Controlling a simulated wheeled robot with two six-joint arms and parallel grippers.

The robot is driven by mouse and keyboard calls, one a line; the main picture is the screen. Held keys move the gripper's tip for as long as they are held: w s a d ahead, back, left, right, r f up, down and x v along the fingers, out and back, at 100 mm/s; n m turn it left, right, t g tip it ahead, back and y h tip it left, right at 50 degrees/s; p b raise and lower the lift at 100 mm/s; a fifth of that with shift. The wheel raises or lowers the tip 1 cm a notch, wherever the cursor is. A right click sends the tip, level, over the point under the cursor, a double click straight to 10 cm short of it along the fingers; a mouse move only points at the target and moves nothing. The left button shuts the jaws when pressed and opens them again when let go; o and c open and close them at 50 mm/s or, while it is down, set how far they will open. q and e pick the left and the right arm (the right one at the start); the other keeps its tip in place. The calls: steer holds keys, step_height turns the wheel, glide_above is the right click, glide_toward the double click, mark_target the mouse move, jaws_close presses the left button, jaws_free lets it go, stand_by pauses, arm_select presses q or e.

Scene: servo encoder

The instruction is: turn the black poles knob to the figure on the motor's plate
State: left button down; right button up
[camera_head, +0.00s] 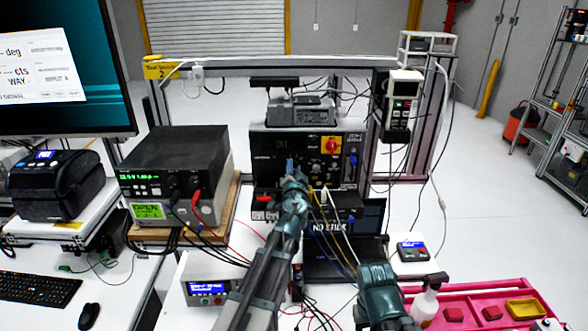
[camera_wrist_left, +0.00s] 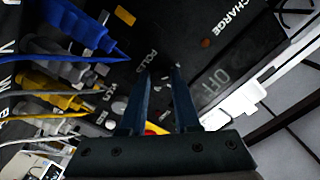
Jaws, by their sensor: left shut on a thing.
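My left gripper (camera_head: 291,168) reaches the front of the black drive box (camera_head: 352,160) in the head view. In the left wrist view its two dark fingers (camera_wrist_left: 160,75) point at the black panel (camera_wrist_left: 190,30), beside the small POLES label. The fingers are shut on the black poles knob, which they mostly hide; its setting cannot be read. A small display on the panel shows OFF. I cannot make out the motor's plate. Part of my right arm shows at the bottom of the head view, but I see no right fingertips.
Blue, grey and yellow plugs (camera_wrist_left: 60,85) with leads crowd the panel beside the fingers. A power supply (camera_head: 175,165) stands left of the box. A laptop (camera_head: 345,235) stands in front of it. A handheld meter (camera_head: 400,105) hangs at right. A pink tray (camera_head: 480,310) lies front right.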

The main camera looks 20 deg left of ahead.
arm_select(q)
steer(key=m, duration=0.6)
steer(key=shift+m, duration=0.3)
stand_by(0.4)
steer(key=c, duration=0.6)
jaws_free()
steer(key=shift+s, duration=0.1)
